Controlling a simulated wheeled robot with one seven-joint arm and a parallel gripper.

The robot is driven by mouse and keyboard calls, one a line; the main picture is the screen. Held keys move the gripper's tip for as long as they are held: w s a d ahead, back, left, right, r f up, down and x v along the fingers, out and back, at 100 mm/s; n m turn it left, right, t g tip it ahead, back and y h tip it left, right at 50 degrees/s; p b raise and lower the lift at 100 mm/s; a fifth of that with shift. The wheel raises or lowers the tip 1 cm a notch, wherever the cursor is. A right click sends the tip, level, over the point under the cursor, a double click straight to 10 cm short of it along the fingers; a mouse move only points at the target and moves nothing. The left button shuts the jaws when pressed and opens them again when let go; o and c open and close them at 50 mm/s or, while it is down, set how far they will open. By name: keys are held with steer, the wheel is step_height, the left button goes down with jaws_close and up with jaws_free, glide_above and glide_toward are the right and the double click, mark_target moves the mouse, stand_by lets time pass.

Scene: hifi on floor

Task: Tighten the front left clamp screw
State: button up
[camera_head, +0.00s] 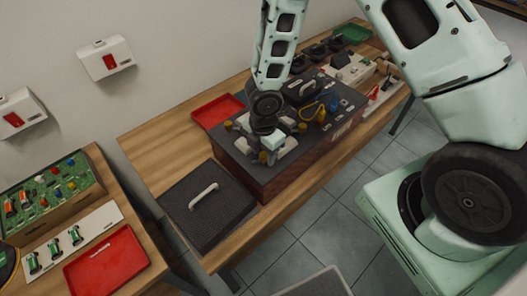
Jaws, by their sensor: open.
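A dark box with a black top (262,178) and a reddish-brown side stands on the wooden table. Small yellow screw knobs sit on its top around pale blocks, one at the near left edge (263,157), one farther left (228,125) and one to the right (302,128). I cannot tell for certain which is the front left clamp screw. My gripper (268,152) points down over the left part of the box, close to the near left knob. It is open, and its fingertips are small and partly hidden, so contact with a knob cannot be told.
A dark lid-like panel with a white handle (224,219) lies left of the box on the table (160,160). A red tray (217,110) lies behind. Black parts, a green tray (354,34) and small fixtures stand at the far right. Another bench holds a circuit board (48,192) and red tray (106,264).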

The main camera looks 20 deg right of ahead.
jaws_close()
